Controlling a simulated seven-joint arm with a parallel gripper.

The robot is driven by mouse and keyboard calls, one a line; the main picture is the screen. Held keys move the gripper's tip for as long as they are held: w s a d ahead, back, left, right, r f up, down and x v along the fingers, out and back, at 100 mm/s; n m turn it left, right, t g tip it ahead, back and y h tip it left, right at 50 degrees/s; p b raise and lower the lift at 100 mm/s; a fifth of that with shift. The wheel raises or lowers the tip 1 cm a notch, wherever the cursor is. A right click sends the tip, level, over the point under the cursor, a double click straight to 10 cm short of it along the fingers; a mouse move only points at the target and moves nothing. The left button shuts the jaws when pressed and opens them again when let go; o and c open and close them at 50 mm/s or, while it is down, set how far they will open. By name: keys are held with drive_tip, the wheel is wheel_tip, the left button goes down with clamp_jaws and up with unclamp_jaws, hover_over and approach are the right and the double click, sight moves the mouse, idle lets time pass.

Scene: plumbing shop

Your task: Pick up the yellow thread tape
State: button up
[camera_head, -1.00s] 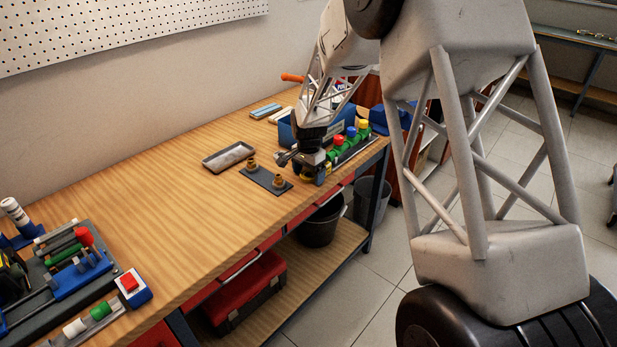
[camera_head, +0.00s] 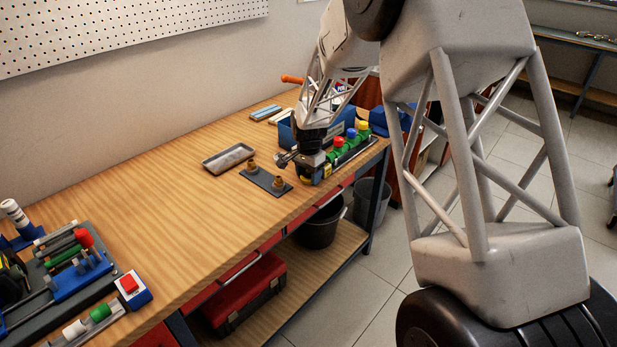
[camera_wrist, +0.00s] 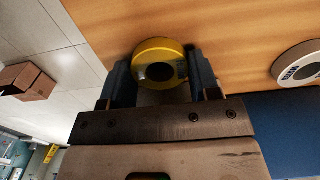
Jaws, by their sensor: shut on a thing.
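The yellow thread tape (camera_wrist: 152,49) is a ring-shaped roll with a dark centre, seen between the two fingers of my gripper (camera_wrist: 162,75) in the wrist view. The fingers are shut on it, one on each side. In the head view my gripper (camera_head: 313,178) is low over the right part of the wooden bench near its front edge, and only a bit of yellow shows there. I cannot tell whether the tape touches the bench top.
A dark plate with two brass fittings (camera_head: 266,180) lies just left of my gripper. A grey tray (camera_head: 229,158) is behind it. Right of it is a row of coloured valves (camera_head: 350,143). A white roll (camera_wrist: 299,66) lies nearby in the wrist view. The bench's middle (camera_head: 170,205) is clear.

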sight(309, 177)
drive_tip(key=shift+r, duration=0.15)
drive_tip(key=shift+r, duration=1.5)
drive_tip(key=shift+s+r, duration=0.15)
drive_tip(key=shift+s, duration=0.2)
drive_tip(key=s+d+r, duration=0.1)
drive_tip(key=s+d, duration=0.1)
drive_tip(key=s, duration=1.3)
drive_tip(key=shift+d+r, duration=0.2)
drive_tip(key=shift+d, duration=0.1)
